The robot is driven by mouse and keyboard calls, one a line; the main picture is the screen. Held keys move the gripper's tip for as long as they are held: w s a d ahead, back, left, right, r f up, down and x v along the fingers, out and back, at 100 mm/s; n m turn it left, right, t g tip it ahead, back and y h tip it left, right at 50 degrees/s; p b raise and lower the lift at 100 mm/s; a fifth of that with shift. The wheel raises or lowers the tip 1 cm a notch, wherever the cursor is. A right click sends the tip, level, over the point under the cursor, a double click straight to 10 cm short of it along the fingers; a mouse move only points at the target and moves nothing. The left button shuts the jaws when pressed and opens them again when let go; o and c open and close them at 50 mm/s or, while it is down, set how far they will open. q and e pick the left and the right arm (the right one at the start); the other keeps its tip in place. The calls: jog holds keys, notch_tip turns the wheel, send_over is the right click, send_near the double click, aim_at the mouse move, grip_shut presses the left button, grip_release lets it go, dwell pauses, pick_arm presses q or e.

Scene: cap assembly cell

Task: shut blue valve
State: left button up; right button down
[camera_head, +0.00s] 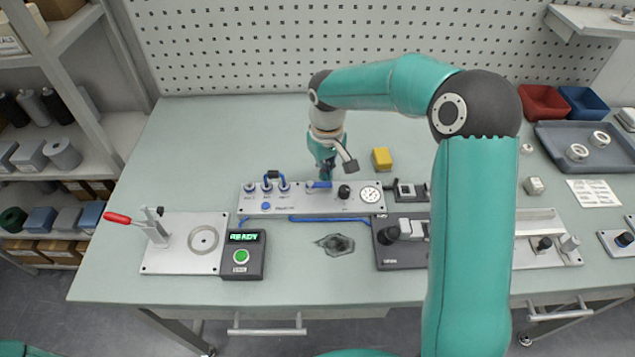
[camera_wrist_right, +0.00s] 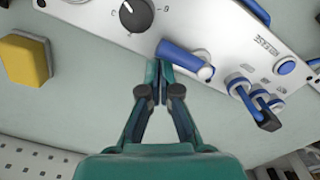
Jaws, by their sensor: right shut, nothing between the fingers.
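The blue valve (camera_head: 320,184) is a blue lever on a pale pivot, on top of the grey-white panel (camera_head: 290,206). Its handle points right from the pivot, roughly along the panel, toward the black knob. In the right wrist view the blue valve (camera_wrist_right: 180,55) lies just beyond the fingertips. My right gripper (camera_head: 325,175) reaches down at the panel's far edge, beside the lever's handle end. In the wrist view my right gripper (camera_wrist_right: 158,75) is shut and empty, its tips close to the handle; I cannot tell whether they touch. My left gripper is out of view.
The black knob (camera_head: 344,192) and a round gauge (camera_head: 370,194) sit right of the valve. Blue plugs with a looped cable (camera_head: 273,175) stand left of it. A yellow block (camera_head: 381,158) lies behind the panel. A READY box (camera_head: 244,255) stands front left.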

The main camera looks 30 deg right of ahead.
jog(key=shift+f+b, duration=0.4)
jog(key=shift+f, duration=0.2)
jog(key=shift+r+p, duration=0.3)
jog(key=shift+r, duration=0.15)
